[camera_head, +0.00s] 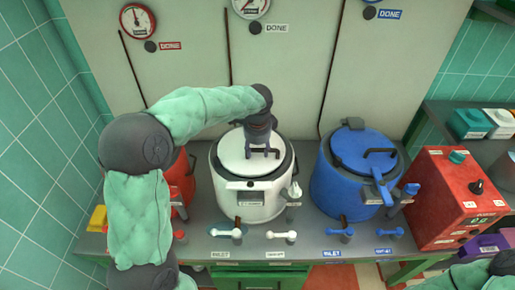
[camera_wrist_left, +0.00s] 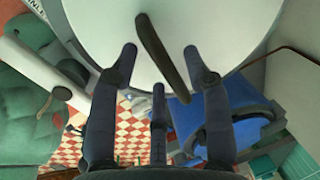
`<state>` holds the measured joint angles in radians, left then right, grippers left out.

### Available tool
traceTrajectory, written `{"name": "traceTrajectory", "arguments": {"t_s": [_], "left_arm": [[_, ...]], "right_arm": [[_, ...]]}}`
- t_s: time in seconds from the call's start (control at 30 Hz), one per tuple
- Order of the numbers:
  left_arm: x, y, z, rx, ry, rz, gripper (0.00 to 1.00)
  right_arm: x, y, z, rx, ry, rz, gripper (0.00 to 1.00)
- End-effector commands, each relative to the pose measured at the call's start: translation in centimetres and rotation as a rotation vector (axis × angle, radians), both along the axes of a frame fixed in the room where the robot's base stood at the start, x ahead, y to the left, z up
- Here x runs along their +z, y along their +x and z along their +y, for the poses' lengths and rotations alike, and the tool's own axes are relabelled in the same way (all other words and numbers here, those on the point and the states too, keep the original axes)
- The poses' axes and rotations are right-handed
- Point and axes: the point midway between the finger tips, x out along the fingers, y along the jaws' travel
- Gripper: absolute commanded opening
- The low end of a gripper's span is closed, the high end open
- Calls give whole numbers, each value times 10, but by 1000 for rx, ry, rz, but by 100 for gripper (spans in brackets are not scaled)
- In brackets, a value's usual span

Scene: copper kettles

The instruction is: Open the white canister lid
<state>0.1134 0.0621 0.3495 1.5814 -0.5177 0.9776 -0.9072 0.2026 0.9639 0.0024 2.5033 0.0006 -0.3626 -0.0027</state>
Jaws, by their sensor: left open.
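The white canister (camera_head: 247,197) stands in the middle of the metal counter. Its round white lid (camera_head: 236,154) is on it, with a dark rim. A dark bar handle sits on the lid, and it shows clearly in the left wrist view (camera_wrist_left: 163,57). My left gripper (camera_head: 262,155) is over the lid, fingers pointing down at the handle. In the left wrist view its fingers are apart (camera_wrist_left: 160,62), with the handle between the two outer tips. I cannot tell whether they touch it. My right gripper is not clearly in view; only a bit of my right arm shows at the bottom right.
A blue canister (camera_head: 338,184) stands to the right, and a red one (camera_head: 184,178) is partly hidden behind my left arm. A red control box (camera_head: 450,205) is at the far right. White taps (camera_head: 281,236) and blue taps (camera_head: 341,233) line the counter's front.

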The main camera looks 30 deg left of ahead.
Motion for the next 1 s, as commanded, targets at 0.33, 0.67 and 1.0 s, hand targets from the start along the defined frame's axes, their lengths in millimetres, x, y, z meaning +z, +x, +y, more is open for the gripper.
{"name": "traceTrajectory", "arguments": {"t_s": [0.33, 0.67, 1.0], "left_arm": [[0, 0, 0, 0, 0, 0, 0], [7, 1, 1, 0, -10, 18, 0], [34, 8, 6, 2, -65, 107, 0]], "right_arm": [[0, 0, 0, 0, 0, 0, 0], [11, 0, 0, 0, 0, 0, 0], [59, 0, 0, 0, 0, 0, 0]]}}
